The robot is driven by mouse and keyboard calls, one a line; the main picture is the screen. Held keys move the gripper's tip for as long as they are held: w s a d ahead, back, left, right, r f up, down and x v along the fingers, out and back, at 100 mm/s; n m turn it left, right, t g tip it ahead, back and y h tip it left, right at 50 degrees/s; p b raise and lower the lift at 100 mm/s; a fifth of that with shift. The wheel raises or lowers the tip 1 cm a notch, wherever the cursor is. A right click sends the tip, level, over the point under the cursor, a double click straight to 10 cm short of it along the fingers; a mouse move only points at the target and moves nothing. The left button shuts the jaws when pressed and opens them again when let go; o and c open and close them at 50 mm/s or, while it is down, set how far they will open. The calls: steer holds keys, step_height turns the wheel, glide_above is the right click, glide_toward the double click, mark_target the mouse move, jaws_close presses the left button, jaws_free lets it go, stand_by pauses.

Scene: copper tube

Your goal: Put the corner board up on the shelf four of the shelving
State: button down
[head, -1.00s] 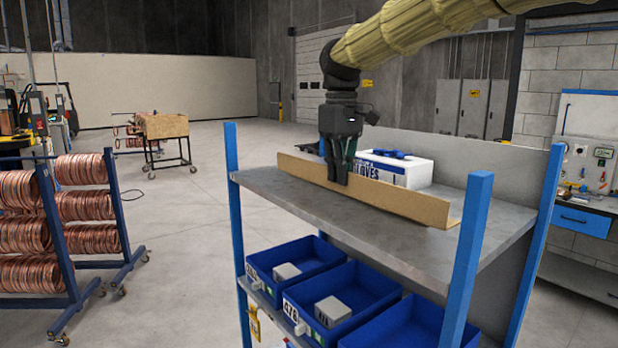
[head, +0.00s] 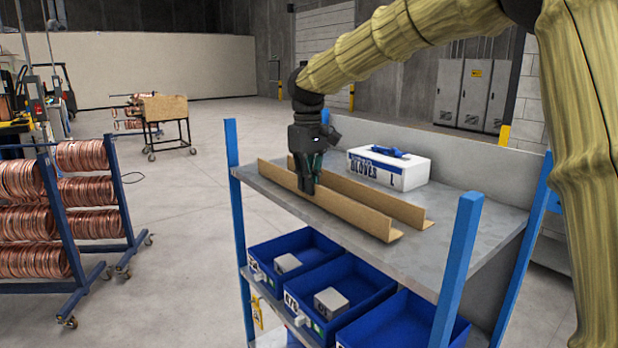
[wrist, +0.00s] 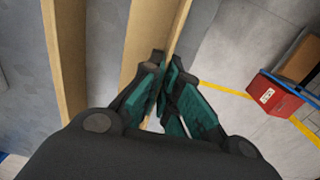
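A long tan corner board (head: 345,210) lies lengthwise along the front of the top grey shelf (head: 385,258) of the blue-posted shelving. It looks down at the shelf surface, but I cannot tell full contact. My gripper (head: 307,192) points down over it, left of its middle. In the wrist view my gripper's fingers (wrist: 167,70) are closed on either side of the upright wall of this board (wrist: 145,45). A second, similar corner board (head: 375,200) lies parallel just behind it, with a narrow gap; it also shows in the wrist view (wrist: 67,60).
A white glove box (head: 395,172) with blue gloves on top stands behind the boards. Blue bins (head: 340,310) fill the lower shelf. Copper coil racks (head: 75,215) stand on the left. The top shelf's right part is bare.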

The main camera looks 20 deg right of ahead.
steer(key=shift+w+f, duration=0.1)
steer(key=shift+f, duration=0.2)
steer(key=c, duration=1.6)
jaws_free()
steer(key=shift+c, duration=0.2)
step_height(320, 180, up, 12)
steer(key=b, duration=0.4)
